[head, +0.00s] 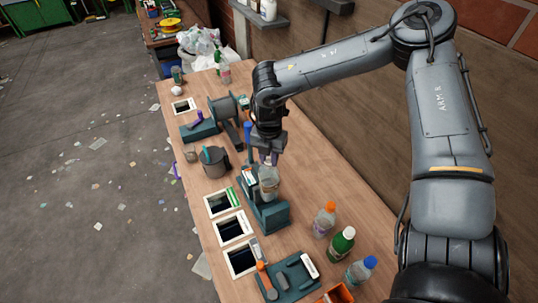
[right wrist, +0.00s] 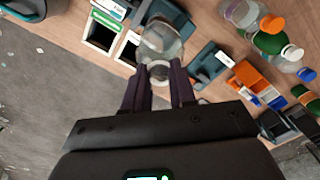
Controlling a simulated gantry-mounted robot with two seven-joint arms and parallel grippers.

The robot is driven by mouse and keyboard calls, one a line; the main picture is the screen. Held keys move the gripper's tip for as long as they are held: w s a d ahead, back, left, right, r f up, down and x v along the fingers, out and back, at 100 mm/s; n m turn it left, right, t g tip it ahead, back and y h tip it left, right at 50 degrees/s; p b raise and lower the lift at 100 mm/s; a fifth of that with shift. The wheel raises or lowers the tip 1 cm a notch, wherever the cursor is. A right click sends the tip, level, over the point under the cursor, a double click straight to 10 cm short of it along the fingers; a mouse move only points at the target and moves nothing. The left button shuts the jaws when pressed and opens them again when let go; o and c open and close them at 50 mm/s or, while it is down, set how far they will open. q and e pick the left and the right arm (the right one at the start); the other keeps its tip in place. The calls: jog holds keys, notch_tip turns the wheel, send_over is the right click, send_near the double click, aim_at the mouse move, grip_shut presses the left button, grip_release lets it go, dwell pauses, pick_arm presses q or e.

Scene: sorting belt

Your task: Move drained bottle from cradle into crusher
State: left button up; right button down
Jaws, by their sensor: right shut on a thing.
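My right gripper (head: 268,150) points down and is shut on a clear bottle (head: 268,184). The bottle is roughly upright at the teal cradle (head: 270,217); I cannot tell whether it still touches it. In the right wrist view, the two dark fingers (right wrist: 160,75) are on either side of the neck of the bottle (right wrist: 160,40). Farther back stands a machine with a grey drum on a teal base (head: 222,108), which may be the crusher; I cannot tell for sure. My left gripper is not in view.
Framed openings (head: 232,228) line the table's left edge. A grey pot (head: 215,162) stands left of the cradle.

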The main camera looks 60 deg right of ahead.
aim_at(269, 183)
notch_tip(269, 183, down, 12)
jog(key=b, duration=1)
jog(key=shift+b, duration=0.45)
jog(key=shift+f, duration=0.2)
jog(key=shift+f+b, duration=0.4)
jog(key=shift+b, duration=0.25)
jog(key=shift+f, duration=0.2)
jog(key=c, duration=0.8)
grip_release()
jog(key=shift+c, duration=0.2)
